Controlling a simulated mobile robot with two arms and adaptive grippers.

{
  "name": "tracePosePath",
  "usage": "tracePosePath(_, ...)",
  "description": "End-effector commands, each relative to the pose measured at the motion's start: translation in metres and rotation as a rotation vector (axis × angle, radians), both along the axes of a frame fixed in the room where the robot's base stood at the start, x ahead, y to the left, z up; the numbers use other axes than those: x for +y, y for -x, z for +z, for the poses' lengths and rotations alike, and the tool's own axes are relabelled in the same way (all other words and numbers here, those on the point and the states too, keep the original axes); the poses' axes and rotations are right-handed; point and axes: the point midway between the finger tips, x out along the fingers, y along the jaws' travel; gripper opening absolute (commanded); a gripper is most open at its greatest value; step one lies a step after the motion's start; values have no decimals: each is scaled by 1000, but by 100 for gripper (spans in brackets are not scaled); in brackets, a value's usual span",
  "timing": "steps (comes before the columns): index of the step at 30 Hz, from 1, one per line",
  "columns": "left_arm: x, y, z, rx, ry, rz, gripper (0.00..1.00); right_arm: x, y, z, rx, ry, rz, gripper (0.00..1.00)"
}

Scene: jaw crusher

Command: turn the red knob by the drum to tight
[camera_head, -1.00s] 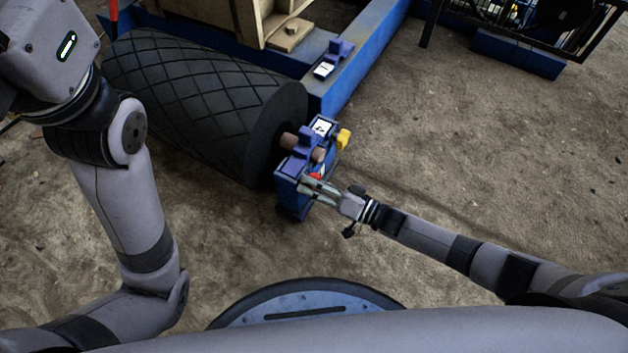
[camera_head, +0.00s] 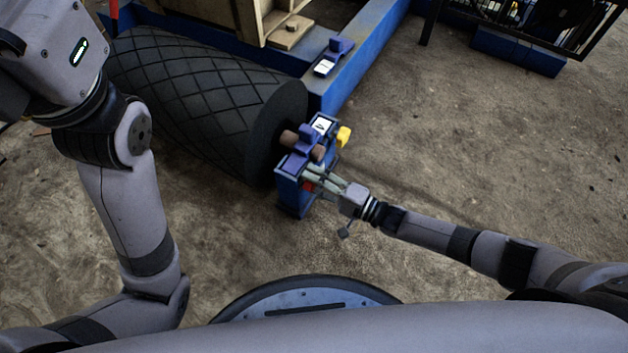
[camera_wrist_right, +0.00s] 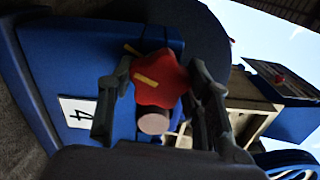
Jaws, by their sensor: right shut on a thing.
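The red knob (camera_wrist_right: 160,79) sits on the blue bearing housing (camera_wrist_right: 75,50) by the drum, with a yellow mark on its face. My right gripper (camera_wrist_right: 162,88) has a finger on each side of the knob and is shut on it. In the head view my right gripper (camera_head: 318,178) reaches the housing's (camera_head: 290,192) near side, and only a little red shows between its fingers. The black drum (camera_head: 205,100) with a diamond pattern lies just left of the housing. My left arm is at the left of the head view; its gripper is out of view.
A yellow part (camera_head: 343,136) sticks out at the housing's right. A blue frame beam (camera_head: 355,70) runs behind it with a purple part (camera_head: 340,46) on top. A white label with a "4" (camera_wrist_right: 78,113) is on the housing. Bare ground lies to the right.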

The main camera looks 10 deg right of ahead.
Motion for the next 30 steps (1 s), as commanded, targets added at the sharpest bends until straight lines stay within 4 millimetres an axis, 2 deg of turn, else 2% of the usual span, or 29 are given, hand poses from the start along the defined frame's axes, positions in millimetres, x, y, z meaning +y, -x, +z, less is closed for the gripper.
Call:
tracePosePath(9,0,3,3,-15,-1,1,40,-1,0,-1,76,-52,-1,18)
tracePosePath(23,0,3,3,-14,1,0,40,-1,0,-1,85,-58,-1,18)
tracePosePath(24,0,3,3,-14,2,0,40,-1,0,-1,84,-57,-1,47)
tracePosePath(30,1,2,2,-8,5,-1,40,0,0,-1,84,-58,-1,61)
